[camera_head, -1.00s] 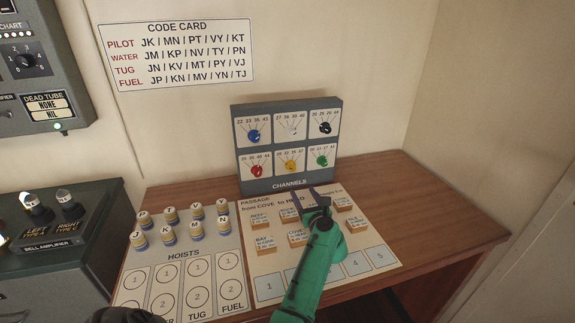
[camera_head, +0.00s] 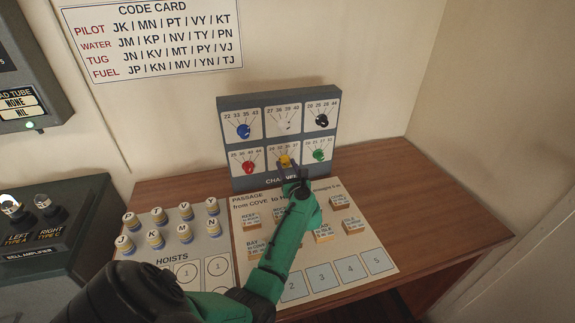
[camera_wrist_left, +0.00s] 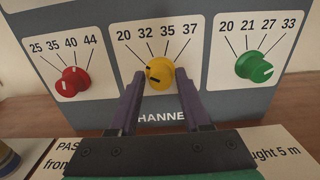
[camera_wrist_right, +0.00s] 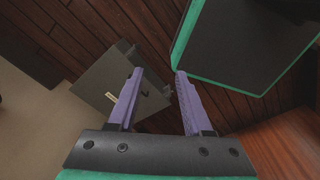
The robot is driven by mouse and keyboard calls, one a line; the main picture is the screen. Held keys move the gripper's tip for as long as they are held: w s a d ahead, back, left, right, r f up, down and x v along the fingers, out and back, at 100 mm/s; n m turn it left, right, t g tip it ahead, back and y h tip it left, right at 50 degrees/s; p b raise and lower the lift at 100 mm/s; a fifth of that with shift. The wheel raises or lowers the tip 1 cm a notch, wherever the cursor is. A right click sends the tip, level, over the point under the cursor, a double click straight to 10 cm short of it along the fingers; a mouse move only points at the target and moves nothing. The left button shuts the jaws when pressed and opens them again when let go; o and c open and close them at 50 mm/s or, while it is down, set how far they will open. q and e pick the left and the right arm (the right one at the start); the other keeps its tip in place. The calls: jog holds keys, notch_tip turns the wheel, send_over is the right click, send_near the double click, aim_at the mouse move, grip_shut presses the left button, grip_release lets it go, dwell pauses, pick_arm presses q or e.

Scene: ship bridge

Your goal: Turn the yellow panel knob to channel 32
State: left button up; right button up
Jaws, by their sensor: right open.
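The yellow knob (camera_head: 285,160) sits in the bottom middle of the grey channels panel (camera_head: 225,152). In the left wrist view the yellow knob (camera_wrist_left: 160,74) has a dark mark on its left side, towards the 20 end of its labels 20, 32, 35, 37. My left gripper (camera_wrist_left: 160,80) is open, with one fingertip on each side of the knob; I cannot tell whether they touch it. In the head view my left gripper (camera_head: 290,172) is in front of the panel's lower middle. My right gripper (camera_wrist_right: 154,72) is open and empty, over the dark plank floor.
The red knob (camera_wrist_left: 73,81) and green knob (camera_wrist_left: 254,66) flank the yellow one closely. Blue, white and black knobs are above. Lettered hoist pegs (camera_head: 156,239) and small passage blocks (camera_head: 354,226) stand on the table. The table's right side (camera_head: 430,215) is clear.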

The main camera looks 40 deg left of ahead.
pick_arm(q)
jog(key=c, duration=0.5)
grip_shut()
jog(key=shift+m+p, duration=0.6)
jog(key=shift+m, duration=0.5)
jog(key=m+p, duration=0.1)
jog(key=m, duration=0.2)
jog(key=shift+m+p, duration=0.5)
jog(key=shift+m, duration=0.7)
pick_arm(e)
jog(key=shift+w+a+r, duration=0.1)
jog(key=shift+w+r, duration=0.15)
jog(key=shift+r, duration=0.6)
jog(key=shift+w+a+r, duration=0.1)
jog(key=shift+w+r, duration=0.15)
jog(key=shift+r, duration=0.55)
pick_arm(q)
jog(key=o, duration=0.8)
grip_release()
jog(key=shift+o, duration=1)
jog(key=shift+a+f, duration=0.1)
